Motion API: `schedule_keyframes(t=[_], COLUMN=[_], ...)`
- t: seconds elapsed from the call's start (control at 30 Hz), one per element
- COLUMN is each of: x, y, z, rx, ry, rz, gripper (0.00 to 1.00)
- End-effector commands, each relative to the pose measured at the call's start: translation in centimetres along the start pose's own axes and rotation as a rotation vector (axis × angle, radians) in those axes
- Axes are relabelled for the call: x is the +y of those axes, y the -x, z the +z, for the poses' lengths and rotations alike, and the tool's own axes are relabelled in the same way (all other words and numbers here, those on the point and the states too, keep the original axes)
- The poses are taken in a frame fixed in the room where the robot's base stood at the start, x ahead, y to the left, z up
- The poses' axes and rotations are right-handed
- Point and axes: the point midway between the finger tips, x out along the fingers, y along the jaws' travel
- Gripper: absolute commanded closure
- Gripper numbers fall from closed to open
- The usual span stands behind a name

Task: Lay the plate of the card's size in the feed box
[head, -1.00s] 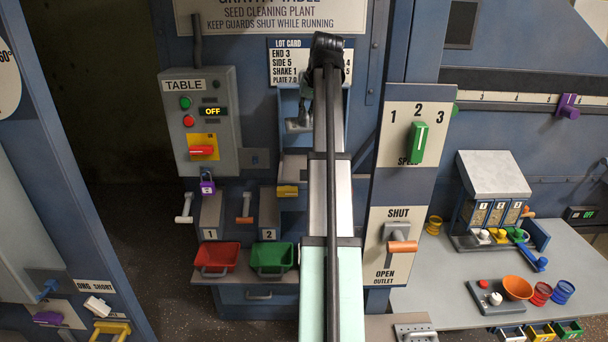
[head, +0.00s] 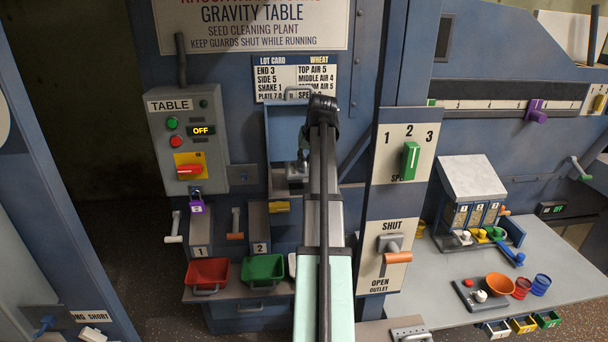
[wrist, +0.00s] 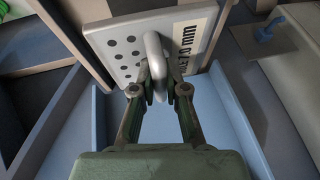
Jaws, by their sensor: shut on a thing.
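My gripper (wrist: 158,80) is shut on the upright handle of a pale plate (wrist: 125,60). In the head view the blue open box (head: 282,125) stands under the lot card (head: 296,79), which reads "PLATE 7.0". My arm hides much of the box, and the gripper shows only in part.
Red (head: 208,272) and green (head: 263,268) bins stand on a ledge below the box. The switch box (head: 188,140) marked TABLE reads OFF at the left. The speed panel (head: 405,150) and outlet handle (head: 397,257) are close right of my arm. A grey bench (head: 550,265) is further right.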

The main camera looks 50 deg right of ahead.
Motion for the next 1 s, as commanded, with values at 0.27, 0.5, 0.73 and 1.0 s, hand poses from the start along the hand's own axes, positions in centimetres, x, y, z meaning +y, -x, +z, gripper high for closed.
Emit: schedule_keyframes(t=[0.27,0.5,0.73,1.0], x=[0.5,0.9,1.3,1.3], y=[-2.5,-4.1,-6.0,-6.2], z=[1.0,1.8,2.5,2.5], rx=[0.002,0.0,0.001,0.002], ry=[0.0,0.0,0.001,0.001], rz=[0.0,0.0,0.0,0.0], gripper=[1.0,1.0,1.0,1.0])
